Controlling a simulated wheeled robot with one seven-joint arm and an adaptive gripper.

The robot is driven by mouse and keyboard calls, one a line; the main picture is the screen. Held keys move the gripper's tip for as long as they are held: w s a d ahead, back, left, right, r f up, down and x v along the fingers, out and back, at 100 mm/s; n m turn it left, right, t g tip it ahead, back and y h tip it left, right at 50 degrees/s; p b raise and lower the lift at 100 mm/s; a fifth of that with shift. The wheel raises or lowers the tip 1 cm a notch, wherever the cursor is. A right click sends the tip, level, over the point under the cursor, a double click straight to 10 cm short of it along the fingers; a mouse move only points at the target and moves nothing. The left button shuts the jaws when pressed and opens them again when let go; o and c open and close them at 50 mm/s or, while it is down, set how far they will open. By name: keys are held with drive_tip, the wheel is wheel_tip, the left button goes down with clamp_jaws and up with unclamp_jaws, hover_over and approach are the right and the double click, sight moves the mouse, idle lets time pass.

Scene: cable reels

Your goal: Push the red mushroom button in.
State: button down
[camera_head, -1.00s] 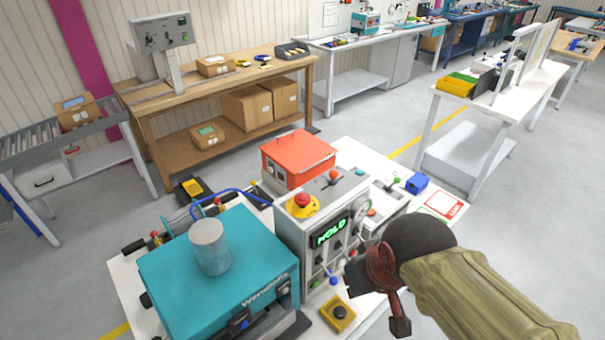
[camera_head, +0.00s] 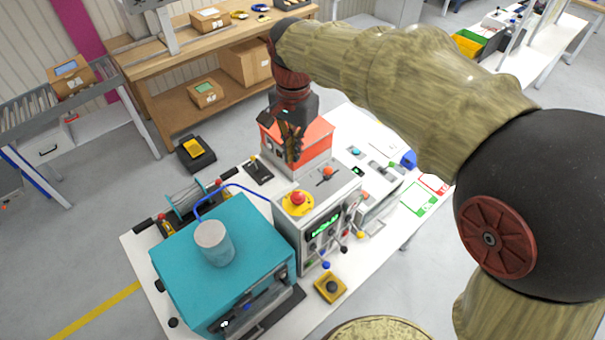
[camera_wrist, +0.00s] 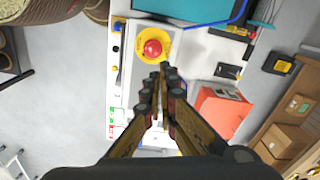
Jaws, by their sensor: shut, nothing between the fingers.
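The red mushroom button (camera_head: 298,198) sits on a yellow round plate on top of the grey control box (camera_head: 325,215), beside the teal machine. In the wrist view the red button (camera_wrist: 152,48) shows just beyond my fingertips, with its yellow plate (camera_wrist: 143,57) around it. My gripper (camera_head: 291,155) hangs pointing down in front of the orange-red box, behind the button in the head view. In the wrist view my gripper (camera_wrist: 160,72) is shut and empty. A gap shows between the fingertips and the button in the head view.
The teal machine (camera_head: 240,250) with a grey cylinder (camera_head: 213,242) stands left of the control box. The orange-red box (camera_head: 312,142) stands behind it. A lever with an orange knob (camera_head: 328,171) rises near the button.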

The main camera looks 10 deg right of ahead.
sight(297, 194)
drive_tip(key=shift+s+d+r+m, duration=0.1)
drive_tip(key=shift+s+r+m, duration=0.1)
drive_tip(key=shift+m, duration=0.5)
drive_tip(key=shift+s+r+m, duration=0.15)
drive_tip(key=shift+r+m, duration=0.05)
drive_tip(key=shift+m, duration=0.5)
wheel_tip(297, 194, down, 14)
drive_tip(key=shift+p, duration=0.75)
drive_tip(key=shift+f, duration=0.1)
